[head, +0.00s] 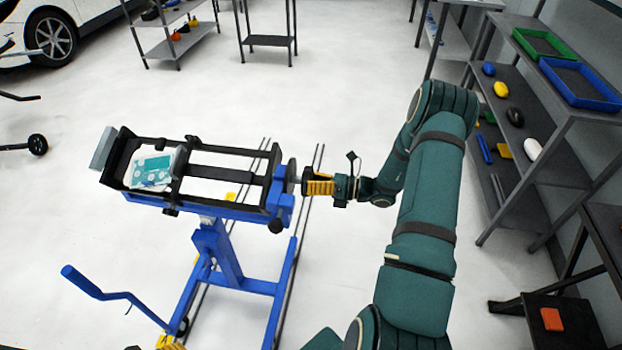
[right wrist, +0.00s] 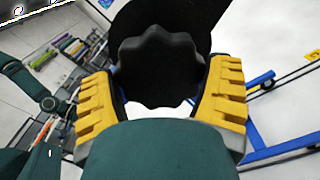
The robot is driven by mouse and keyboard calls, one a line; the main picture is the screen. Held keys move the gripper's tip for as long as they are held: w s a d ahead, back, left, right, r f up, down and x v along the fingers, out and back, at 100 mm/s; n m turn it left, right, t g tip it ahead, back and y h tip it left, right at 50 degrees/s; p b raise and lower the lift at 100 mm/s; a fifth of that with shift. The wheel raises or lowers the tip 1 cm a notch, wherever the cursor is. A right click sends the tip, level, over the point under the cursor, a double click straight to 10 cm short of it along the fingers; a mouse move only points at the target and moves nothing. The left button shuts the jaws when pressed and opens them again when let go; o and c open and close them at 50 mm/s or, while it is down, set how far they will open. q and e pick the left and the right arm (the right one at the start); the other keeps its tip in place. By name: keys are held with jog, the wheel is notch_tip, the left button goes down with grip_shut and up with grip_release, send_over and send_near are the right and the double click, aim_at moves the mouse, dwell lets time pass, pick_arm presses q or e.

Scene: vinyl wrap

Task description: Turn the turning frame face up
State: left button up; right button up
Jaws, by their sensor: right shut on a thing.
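The turning frame (head: 225,176) is a black rectangular frame on a blue stand (head: 228,262), left of centre in the head view. A white and teal patterned piece (head: 152,171) sits in its left part. A dark knob is at its right end; the right wrist view shows this scalloped black knob (right wrist: 158,68) closely. My right gripper (head: 308,184) has yellow fingers shut on the knob from the right. In the right wrist view the yellow fingers (right wrist: 160,100) lie on both sides of the knob. My left gripper is not in view.
A grey shelf (head: 560,120) with green and blue trays and several small items stands on the right. Shelves and a white car (head: 50,30) are at the back. Open white floor surrounds the stand.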

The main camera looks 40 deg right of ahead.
jog(key=shift+m+p, duration=1.05)
jog(key=shift+m, duration=0.55)
jog(key=shift+m+p, duration=0.4)
jog(key=shift+m, duration=0.5)
jog(key=o, duration=1.1)
jog(key=v, duration=1.2)
jog(key=shift+a, duration=0.1)
